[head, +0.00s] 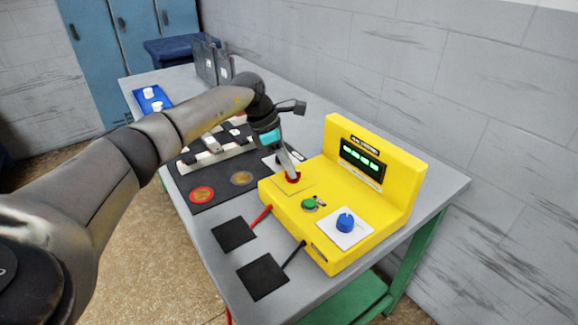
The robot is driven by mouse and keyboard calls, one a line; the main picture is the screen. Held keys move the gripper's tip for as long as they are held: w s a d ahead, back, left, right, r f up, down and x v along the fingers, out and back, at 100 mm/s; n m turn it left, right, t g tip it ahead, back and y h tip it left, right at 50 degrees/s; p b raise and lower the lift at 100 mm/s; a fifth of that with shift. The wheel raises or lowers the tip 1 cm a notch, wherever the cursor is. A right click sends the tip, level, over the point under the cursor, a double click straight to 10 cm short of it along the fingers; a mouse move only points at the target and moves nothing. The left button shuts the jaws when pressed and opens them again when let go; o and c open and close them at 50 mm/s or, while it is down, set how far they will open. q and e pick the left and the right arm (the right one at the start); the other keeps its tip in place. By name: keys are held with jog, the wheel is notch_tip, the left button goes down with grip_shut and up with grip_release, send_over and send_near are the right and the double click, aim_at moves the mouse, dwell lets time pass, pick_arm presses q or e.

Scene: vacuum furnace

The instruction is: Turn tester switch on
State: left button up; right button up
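The yellow tester (398,185) stands on the table at the right, its display (361,159) showing lit green characters. On its top are a red round control (293,178), a green button (309,203) and a blue knob (345,222) on a white plate. I cannot read which of these is labelled as the switch. My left gripper (292,172) points down at the red control, its narrow fingertips at or just above it and partly covering it. The fingers appear together with nothing between them. I cannot tell if they touch the control. My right gripper is out of view.
Two black pads (263,278) lie in front of the tester, with a red and a black lead beside them. A black panel (225,190) with round discs and light blocks lies to the left. A blue tray (150,97) sits farther back. The wall runs behind the table.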

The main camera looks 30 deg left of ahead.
pick_arm(q)
jog(key=o, duration=0.4)
jog(key=shift+o, duration=0.2)
jog(key=p+v, duration=0.2)
jog(key=v, duration=1.3)
jog(key=shift+r, duration=0.2)
